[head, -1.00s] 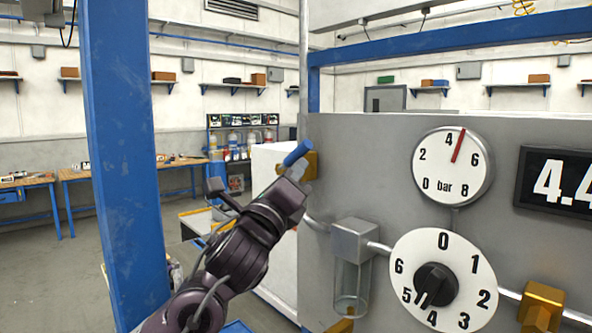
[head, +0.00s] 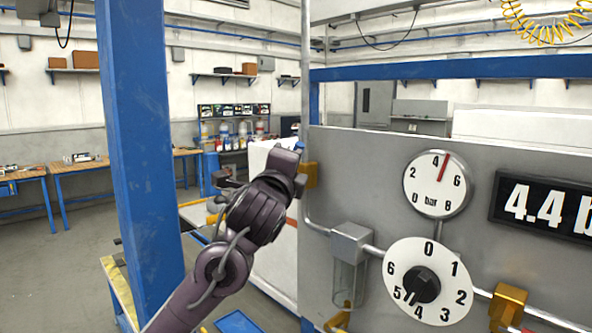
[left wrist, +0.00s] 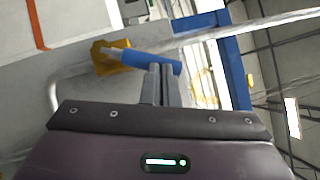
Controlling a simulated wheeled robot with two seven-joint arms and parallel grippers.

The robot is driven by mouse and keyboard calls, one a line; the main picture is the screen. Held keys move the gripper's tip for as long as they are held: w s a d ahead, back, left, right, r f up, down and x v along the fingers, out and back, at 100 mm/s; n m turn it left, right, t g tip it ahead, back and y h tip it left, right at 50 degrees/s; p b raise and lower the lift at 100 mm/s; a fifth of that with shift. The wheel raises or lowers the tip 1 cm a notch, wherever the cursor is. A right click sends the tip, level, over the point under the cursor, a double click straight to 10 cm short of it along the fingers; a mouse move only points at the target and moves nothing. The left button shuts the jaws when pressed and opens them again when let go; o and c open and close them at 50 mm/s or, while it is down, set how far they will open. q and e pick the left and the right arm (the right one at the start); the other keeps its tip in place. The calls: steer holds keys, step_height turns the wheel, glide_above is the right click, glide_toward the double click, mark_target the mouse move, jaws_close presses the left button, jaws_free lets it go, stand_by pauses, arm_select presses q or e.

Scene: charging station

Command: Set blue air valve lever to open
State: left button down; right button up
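The blue valve lever (left wrist: 140,60) shows in the left wrist view, running from the gold valve body (left wrist: 112,56) toward the right at a slant to the pipe. In the head view the gold valve body (head: 310,175) sits at the panel's left edge, and my gripper hides most of the lever. My left gripper (head: 299,160) is right at the lever. In the left wrist view its fingers (left wrist: 161,70) are close together and look shut, with their tips at the lever's free-end half. I cannot tell whether they touch it. My right gripper is not in view.
The grey panel (head: 390,230) carries a pressure gauge (head: 437,184), a numbered dial (head: 428,281) and a digital display (head: 545,205). A filter bowl (head: 348,270) hangs below the valve. A blue post (head: 140,160) stands left of my arm.

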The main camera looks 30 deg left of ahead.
arm_select(q)
steer(key=shift+w+a+r+n+g+p, duration=0.15)
steer(key=shift+w+a+r+n+p, duration=0.1)
steer(key=shift+a+p, duration=0.15)
steer(key=shift+w+a+r+n+g+p, duration=0.15)
steer(key=shift+a+r+n+p, duration=0.1)
steer(key=shift+a+p, duration=0.1)
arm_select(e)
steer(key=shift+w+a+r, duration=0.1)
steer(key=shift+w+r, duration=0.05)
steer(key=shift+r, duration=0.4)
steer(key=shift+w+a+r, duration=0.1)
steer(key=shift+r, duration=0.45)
arm_select(q)
steer(key=shift+w+a+r, duration=0.15)
steer(key=shift+a, duration=0.05)
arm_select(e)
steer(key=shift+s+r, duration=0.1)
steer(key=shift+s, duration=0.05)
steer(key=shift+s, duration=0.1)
